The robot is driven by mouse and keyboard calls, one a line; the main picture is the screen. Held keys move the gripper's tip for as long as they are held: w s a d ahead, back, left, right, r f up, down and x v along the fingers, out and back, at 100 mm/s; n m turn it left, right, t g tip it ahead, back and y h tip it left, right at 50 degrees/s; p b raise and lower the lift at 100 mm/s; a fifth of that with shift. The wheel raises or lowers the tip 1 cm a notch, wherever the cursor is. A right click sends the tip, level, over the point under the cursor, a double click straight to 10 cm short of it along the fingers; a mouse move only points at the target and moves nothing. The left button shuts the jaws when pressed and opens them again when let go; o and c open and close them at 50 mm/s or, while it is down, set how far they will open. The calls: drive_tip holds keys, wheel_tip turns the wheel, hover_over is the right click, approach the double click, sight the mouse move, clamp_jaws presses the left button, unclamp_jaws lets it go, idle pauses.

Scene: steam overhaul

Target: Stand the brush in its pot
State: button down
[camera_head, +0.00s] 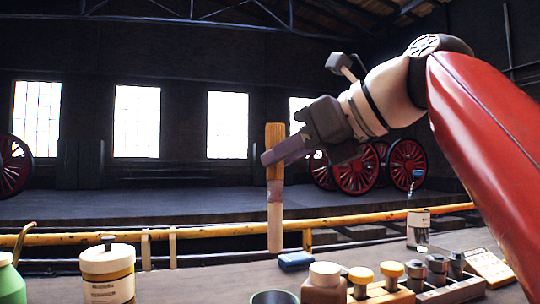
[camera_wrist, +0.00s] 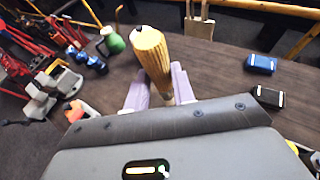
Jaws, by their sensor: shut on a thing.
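The brush (camera_head: 275,222) looks like a long, upright wooden piece in the head view. My gripper (camera_head: 274,160) is shut around its upper half. It hangs upright, with its lower end in front of or over the bench; I cannot tell the gap. In the wrist view the brush (camera_wrist: 152,58) shows as a pale wooden end between the lilac fingers (camera_wrist: 160,88). A round open dark pot (camera_head: 274,297) stands at the bottom edge of the head view, partly cut off. I cannot tell for sure that it is the brush's pot.
A pale canister (camera_head: 419,226) stands farther right. A yellow rail (camera_head: 190,232) runs behind.

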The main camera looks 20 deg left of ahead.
wheel_tip(320, 180, down, 13)
drive_tip(key=b, duration=0.6)
drive_tip(key=shift+w+a, duration=0.15)
drive_tip(key=shift+w, duration=0.05)
idle(0.6)
drive_tip(key=shift+f, duration=0.1)
drive_tip(key=c, duration=1.1)
unclamp_jaws()
drive_tip(key=p+v, duration=0.1)
drive_tip(key=v, duration=0.6)
drive_tip(key=shift+d, duration=0.35)
